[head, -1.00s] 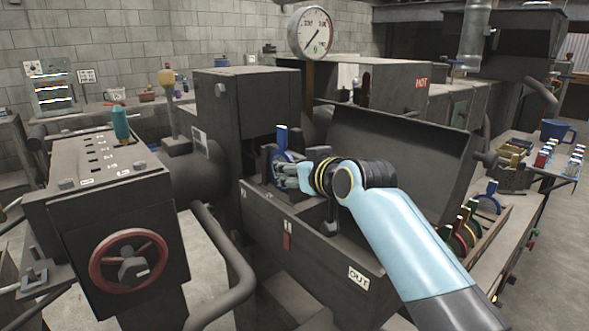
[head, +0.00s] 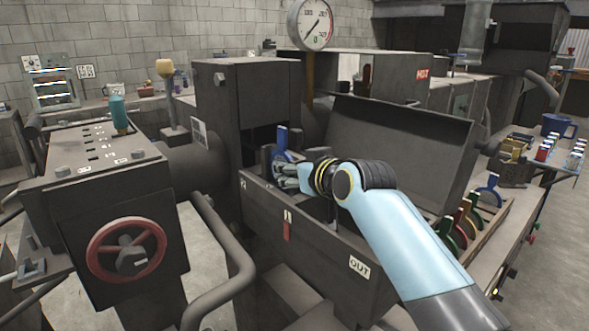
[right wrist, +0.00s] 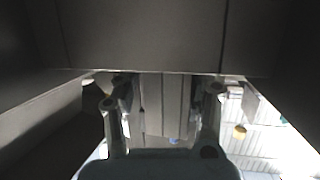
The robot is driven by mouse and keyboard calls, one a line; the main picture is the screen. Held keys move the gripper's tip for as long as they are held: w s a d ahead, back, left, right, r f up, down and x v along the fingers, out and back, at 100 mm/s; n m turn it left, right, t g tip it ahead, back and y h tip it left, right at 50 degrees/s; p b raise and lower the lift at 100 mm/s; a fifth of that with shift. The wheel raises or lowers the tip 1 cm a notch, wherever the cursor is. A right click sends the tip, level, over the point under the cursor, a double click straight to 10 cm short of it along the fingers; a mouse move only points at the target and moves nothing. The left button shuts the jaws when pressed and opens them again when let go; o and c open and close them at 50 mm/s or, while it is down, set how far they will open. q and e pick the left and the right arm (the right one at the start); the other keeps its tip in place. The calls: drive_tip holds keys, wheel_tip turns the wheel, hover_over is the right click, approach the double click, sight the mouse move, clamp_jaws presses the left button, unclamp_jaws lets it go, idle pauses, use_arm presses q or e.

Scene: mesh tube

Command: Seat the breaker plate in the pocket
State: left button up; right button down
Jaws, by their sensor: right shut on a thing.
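A breaker plate with an upright blue tab (head: 282,139) stands in the open dark metal housing (head: 318,232), near its left end. My right gripper (head: 280,172) is shut on this plate low down, below the tab, and hides much of it. In the right wrist view, the two fingers (right wrist: 161,95) stand apart with grey surfaces between them, and I cannot make out the plate clearly. The pocket is hidden or too dark to tell, so I cannot say how the plate sits relative to it. My left gripper is not in view.
A raised dark lid (head: 400,145) stands behind my right arm. A tall block (head: 247,115) rises left of the gripper. Other coloured plates (head: 463,222) stand in a rack at right. A red handwheel (head: 127,250) and a bent pipe (head: 225,250) are at left.

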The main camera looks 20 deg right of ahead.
drive_tip(key=shift+f+b, duration=0.45)
drive_tip(key=shift+f, duration=0.1)
drive_tip(key=c, duration=0.6)
unclamp_jaws()
drive_tip(key=shift+f, duration=0.1)
drive_tip(key=shift+c, duration=0.2)
drive_tip(key=shift+o, duration=0.3)
drive_tip(key=shift+f, duration=0.15)
drive_tip(key=shift+f, duration=0.1)
